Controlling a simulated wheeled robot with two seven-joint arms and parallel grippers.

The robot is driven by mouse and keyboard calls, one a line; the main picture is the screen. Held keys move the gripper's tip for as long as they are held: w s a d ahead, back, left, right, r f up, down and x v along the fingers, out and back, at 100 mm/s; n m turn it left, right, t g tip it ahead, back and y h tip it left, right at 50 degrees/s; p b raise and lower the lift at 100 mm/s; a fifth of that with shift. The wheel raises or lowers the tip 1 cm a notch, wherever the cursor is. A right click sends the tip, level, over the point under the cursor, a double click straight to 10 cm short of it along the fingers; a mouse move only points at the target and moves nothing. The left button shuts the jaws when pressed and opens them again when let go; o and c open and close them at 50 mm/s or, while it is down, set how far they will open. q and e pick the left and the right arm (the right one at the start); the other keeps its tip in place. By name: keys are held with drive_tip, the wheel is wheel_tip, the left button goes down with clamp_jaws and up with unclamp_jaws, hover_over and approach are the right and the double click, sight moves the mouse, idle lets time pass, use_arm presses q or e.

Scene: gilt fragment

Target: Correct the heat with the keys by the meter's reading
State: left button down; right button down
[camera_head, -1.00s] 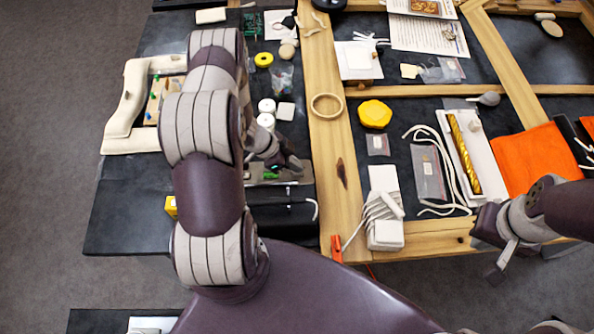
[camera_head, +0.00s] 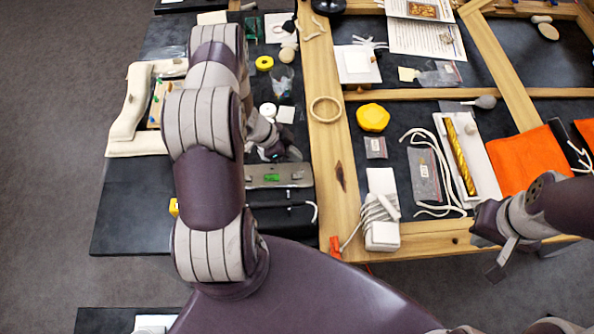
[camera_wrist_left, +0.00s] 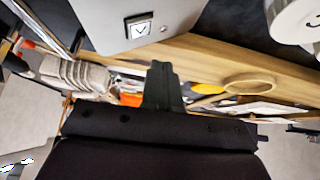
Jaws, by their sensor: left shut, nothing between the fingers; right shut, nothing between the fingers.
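A flat grey unit (camera_head: 296,175) with a small green display (camera_head: 272,177) lies at the front of the left bench, right of my left forearm. The display's reading is too small to make out. In the left wrist view a pale grey housing (camera_wrist_left: 185,14) carries a square key (camera_wrist_left: 139,27) marked with a down chevron. My left gripper (camera_head: 284,154) is shut and empty, just behind the grey unit; its dark fingers (camera_wrist_left: 163,85) also show in the left wrist view, apart from the key. My right gripper (camera_head: 498,250) is shut and empty at the front right edge.
A black case (camera_head: 280,213) lies in front of the grey unit. White round jars (camera_head: 268,110) stand behind my left gripper. A yellow lump (camera_head: 373,117) lies beyond.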

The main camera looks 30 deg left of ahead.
use_arm(q)
drive_tip(key=shift+w+a+r+p, duration=0.2)
drive_tip(key=shift+w+r+p, duration=0.15)
drive_tip(key=shift+r, duration=0.2)
drive_tip(key=shift+w+a+r+p, duration=0.15)
drive_tip(key=shift+w+r+p, duration=0.15)
drive_tip(key=shift+r, duration=0.25)
drive_tip(key=shift+s, duration=0.1)
